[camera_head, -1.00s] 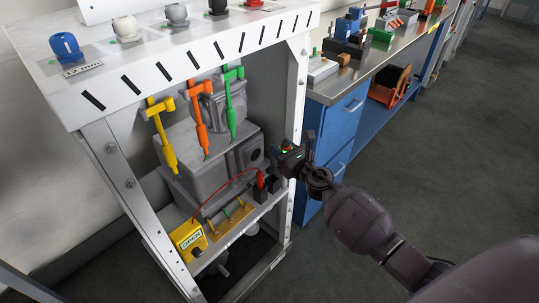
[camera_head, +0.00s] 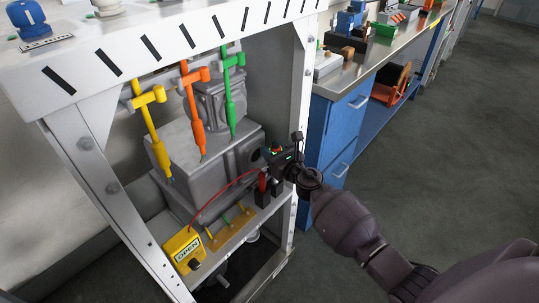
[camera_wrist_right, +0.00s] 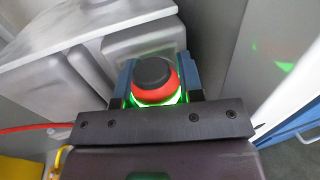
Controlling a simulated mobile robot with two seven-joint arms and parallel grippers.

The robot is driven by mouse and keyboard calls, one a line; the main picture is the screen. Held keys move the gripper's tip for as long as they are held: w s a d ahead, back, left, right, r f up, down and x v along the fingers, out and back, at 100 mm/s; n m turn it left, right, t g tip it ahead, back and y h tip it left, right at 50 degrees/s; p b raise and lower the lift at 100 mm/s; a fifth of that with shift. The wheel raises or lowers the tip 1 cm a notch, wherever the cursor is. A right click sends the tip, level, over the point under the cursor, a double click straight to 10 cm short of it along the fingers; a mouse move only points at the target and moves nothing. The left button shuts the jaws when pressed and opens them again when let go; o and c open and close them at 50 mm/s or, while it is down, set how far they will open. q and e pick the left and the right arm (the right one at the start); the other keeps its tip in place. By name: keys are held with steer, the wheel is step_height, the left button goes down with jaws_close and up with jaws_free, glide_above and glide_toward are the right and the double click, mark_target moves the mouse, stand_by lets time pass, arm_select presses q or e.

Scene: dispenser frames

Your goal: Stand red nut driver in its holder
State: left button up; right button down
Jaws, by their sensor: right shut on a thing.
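My right gripper (camera_head: 274,155) is at the right side of the frame's opening, above the lower shelf. In the right wrist view, its blue fingers (camera_wrist_right: 156,82) are shut on a round piece with a black top and a red band (camera_wrist_right: 155,85), which I take to be the red nut driver; a green glow lies around it. In the head view its red part (camera_head: 277,149) shows small; its lower part is hidden. Black blocks (camera_head: 275,188) with a red upright piece (camera_head: 263,181) stand just below the gripper. I cannot tell which part is the driver's holder. My left gripper is not in view.
Yellow (camera_head: 152,130), orange (camera_head: 193,115) and green (camera_head: 229,100) tools hang inside the frame before a grey housing (camera_head: 185,155). A red cable (camera_head: 225,188) runs from a yellow OPEN box (camera_head: 184,251) toward the black blocks. A blue bench (camera_head: 341,125) stands right.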

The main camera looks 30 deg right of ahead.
step_height(320, 180, down, 2)
steer(key=shift+r+b, duration=0.1)
steer(key=shift+b, duration=0.2)
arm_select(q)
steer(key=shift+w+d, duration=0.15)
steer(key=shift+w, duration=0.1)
arm_select(e)
steer(key=c, duration=0.8)
jaws_free()
steer(key=shift+o, duration=0.2)
steer(key=shift+r, duration=0.1)
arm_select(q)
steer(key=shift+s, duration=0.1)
arm_select(e)
steer(key=s+d, duration=0.1)
steer(key=s, duration=1.1)
steer(key=shift+d, duration=0.3)
